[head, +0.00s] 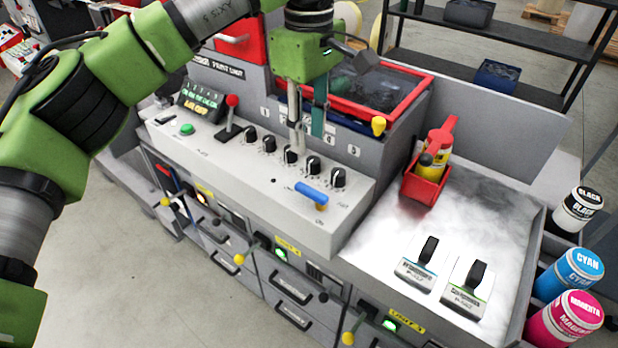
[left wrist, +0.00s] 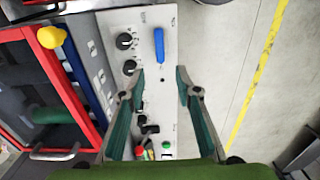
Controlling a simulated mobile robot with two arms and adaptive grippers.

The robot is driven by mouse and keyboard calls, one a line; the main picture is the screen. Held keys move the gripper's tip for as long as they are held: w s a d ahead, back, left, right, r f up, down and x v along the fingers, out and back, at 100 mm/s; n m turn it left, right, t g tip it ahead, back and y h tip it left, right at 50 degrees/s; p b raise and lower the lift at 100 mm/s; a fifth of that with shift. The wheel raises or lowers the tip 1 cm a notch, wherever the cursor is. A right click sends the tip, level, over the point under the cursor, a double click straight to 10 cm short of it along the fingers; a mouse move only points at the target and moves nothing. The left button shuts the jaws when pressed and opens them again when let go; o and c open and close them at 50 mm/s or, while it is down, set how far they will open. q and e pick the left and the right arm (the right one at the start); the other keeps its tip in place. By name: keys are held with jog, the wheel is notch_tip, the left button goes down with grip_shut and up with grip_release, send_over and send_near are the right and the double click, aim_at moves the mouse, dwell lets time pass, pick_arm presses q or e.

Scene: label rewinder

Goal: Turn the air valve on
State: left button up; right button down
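The air valve appears to be the blue lever (head: 311,192) on the sloped top of the grey control panel, near its right front end. The lever lies along the panel, its free end to the left and a yellowish piece under its right end. Small print beside it is hard to read. In the left wrist view the blue lever (left wrist: 159,45) stands ahead, beyond the fingertips. My left gripper (head: 306,143) hangs above the row of black knobs, behind and left of the lever. Its fingers (left wrist: 160,76) are apart, with nothing between them. My right gripper is out of view.
Several black knobs (head: 290,155) line the panel beside the lever. A red-knobbed joystick (head: 231,110) and a green button (head: 187,129) are farther left. A red-framed window (head: 375,85) rises behind. A red box with a bottle (head: 423,186) stands on the right worktop.

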aim_at(309, 188)
pick_arm(q)
notch_tip(309, 188, down, 12)
jog(key=p, duration=0.3)
jog(key=shift+f+p, duration=0.25)
jog(key=shift+p, duration=0.05)
grip_shut()
